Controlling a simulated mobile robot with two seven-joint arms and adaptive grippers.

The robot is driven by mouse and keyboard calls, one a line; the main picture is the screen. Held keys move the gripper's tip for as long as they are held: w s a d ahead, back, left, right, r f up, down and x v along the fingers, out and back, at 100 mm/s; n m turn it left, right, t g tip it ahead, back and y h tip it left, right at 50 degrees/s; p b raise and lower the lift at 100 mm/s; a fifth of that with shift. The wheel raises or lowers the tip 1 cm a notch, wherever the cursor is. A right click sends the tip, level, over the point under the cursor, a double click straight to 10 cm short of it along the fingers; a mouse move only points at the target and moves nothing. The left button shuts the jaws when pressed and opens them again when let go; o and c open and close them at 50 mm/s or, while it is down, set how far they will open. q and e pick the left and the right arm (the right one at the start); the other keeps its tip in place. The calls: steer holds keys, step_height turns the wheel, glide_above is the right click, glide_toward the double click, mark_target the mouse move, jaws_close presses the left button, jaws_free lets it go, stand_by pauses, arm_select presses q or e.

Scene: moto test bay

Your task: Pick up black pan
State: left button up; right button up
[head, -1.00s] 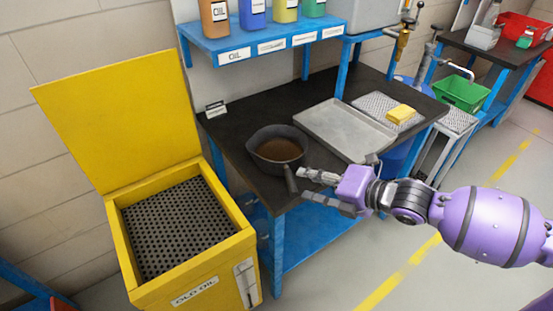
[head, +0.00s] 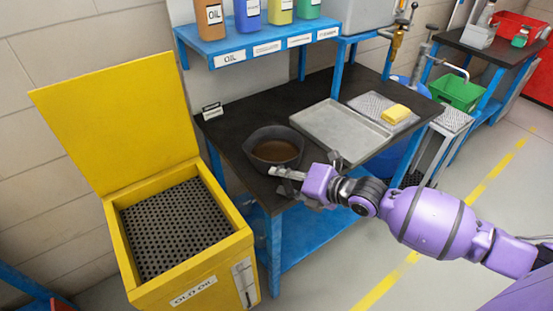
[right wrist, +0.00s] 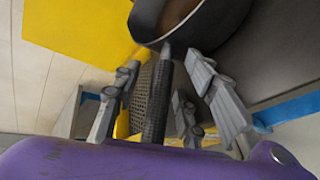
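The black pan (head: 258,136) with brown liquid in it sits upright on the dark top of the workbench (head: 232,115), near its front edge. My right gripper (head: 280,181) is at the pan's near side, over the bench edge. In the right wrist view the pan's underside and rim (right wrist: 150,18) show at the top, and its handle (right wrist: 157,98) runs down between the fingers of my right gripper (right wrist: 166,66). The fingers stand apart on both sides of the handle, with gaps visible. In the head view the gripper hides the handle. My left gripper is not in view.
A yellow bin (head: 228,250) labelled old oil stands open at the left with a perforated grate (head: 175,225). A metal tray (head: 340,135) lies right of the pan, near a yellow sponge (head: 396,113). Oil bottles (head: 247,14) stand on the blue shelf above.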

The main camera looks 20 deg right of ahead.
jaws_close()
steer(key=shift+r, duration=0.15)
stand_by(0.4)
steer(key=shift+r, duration=0.15)
